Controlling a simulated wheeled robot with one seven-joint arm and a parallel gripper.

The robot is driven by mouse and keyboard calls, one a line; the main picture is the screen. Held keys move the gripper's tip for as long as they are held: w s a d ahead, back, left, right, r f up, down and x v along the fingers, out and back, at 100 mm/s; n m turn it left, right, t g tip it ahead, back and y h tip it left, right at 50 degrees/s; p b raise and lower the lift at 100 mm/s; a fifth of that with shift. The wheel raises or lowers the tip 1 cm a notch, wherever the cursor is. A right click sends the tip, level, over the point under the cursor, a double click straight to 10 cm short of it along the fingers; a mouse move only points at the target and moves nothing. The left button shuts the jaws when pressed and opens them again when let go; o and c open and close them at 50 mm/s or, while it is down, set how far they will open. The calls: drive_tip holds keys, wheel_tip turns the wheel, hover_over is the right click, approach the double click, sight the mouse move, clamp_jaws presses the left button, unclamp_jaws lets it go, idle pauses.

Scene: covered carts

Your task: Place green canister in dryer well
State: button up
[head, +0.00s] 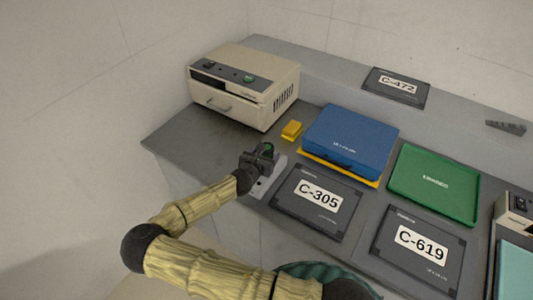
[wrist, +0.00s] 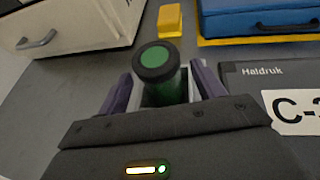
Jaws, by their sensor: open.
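The green canister (wrist: 172,90), with a black-rimmed green cap, stands between the two purple fingers of my gripper (wrist: 160,78) in the wrist view. The fingers are apart, one on each side of it, and I cannot tell whether either touches it. In the head view the canister (head: 267,149) shows as a small dark and green shape at my gripper (head: 259,160), above a light grey plate (head: 262,187). Its base is hidden. No well is clearly visible.
A yellow block (head: 291,130) and a blue case (head: 350,138) on a yellow base lie right of the machine. Dark covers C-305 (head: 312,222) and C-619 (head: 410,270) and a green tray (head: 436,165) fill the right. Bare grey top (head: 190,138) lies left of my gripper.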

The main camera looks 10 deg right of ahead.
drive_tip(key=b+v, duration=0.1)
drive_tip(key=v, duration=0.8)
drive_tip(key=shift+s+a, duration=0.15)
drive_tip(key=shift+s, duration=0.1)
